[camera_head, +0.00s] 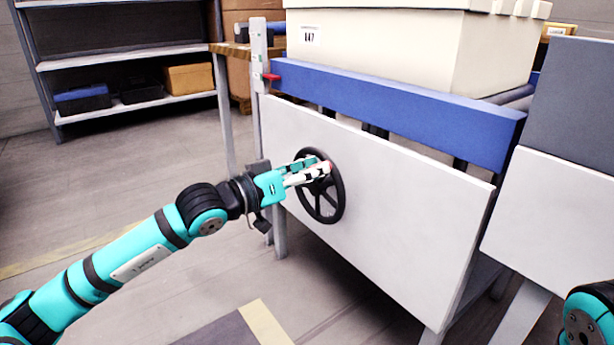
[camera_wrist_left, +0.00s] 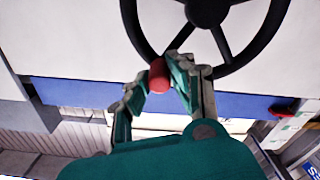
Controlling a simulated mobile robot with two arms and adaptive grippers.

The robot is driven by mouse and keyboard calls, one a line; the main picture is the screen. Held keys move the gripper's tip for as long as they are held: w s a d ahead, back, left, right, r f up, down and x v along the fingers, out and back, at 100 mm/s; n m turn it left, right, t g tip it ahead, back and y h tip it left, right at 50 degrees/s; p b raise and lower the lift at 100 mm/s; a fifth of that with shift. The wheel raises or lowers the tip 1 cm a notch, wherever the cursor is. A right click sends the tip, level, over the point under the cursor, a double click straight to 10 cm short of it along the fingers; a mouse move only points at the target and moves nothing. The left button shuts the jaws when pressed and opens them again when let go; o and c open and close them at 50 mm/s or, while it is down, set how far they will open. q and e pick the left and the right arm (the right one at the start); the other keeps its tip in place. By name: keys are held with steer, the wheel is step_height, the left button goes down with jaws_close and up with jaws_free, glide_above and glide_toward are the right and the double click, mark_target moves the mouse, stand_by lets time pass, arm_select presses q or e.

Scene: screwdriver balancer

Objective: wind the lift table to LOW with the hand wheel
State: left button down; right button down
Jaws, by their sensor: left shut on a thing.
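The black hand wheel (camera_head: 340,207) is mounted on the white front panel (camera_head: 400,210) of the lift table, and its spokes and hub (camera_wrist_left: 207,8) show in the left wrist view. My left gripper (camera_head: 322,170) is shut on the wheel's red handle (camera_wrist_left: 159,75), near the top of the rim in the head view. The gripper fingers (camera_wrist_left: 165,85) sit on both sides of the handle. The table's blue top frame (camera_head: 400,103) is above the panel. A red pointer (camera_head: 271,77) is beside the upright post (camera_head: 259,60) with small green marks. My right gripper is out of view.
A large cream box (camera_head: 380,45) sits on the lift table. A grey and white unit (camera_head: 560,190) stands close on the right. Shelving (camera_head: 130,52) with bins is at the back left. The floor (camera_head: 120,165) on the left is mostly clear.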

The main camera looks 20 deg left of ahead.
arm_select(q)
steer(key=shift+s+d+f+m+b, duration=0.4)
steer(key=shift+d+f+m+b, duration=0.15)
steer(key=shift+m+b, duration=0.35)
steer(key=shift+s+d+f+m+b, duration=0.4)
steer(key=shift+f+m+b, duration=0.2)
steer(key=shift+m, duration=0.5)
steer(key=c, duration=1.2)
jaws_free()
steer(key=shift+o, duration=0.2)
steer(key=shift+w+r, duration=0.1)
steer(key=shift+a, duration=0.1)
steer(key=shift+a, duration=0.1)
glide_toward(334, 180)
steer(key=shift+v, duration=2.85)
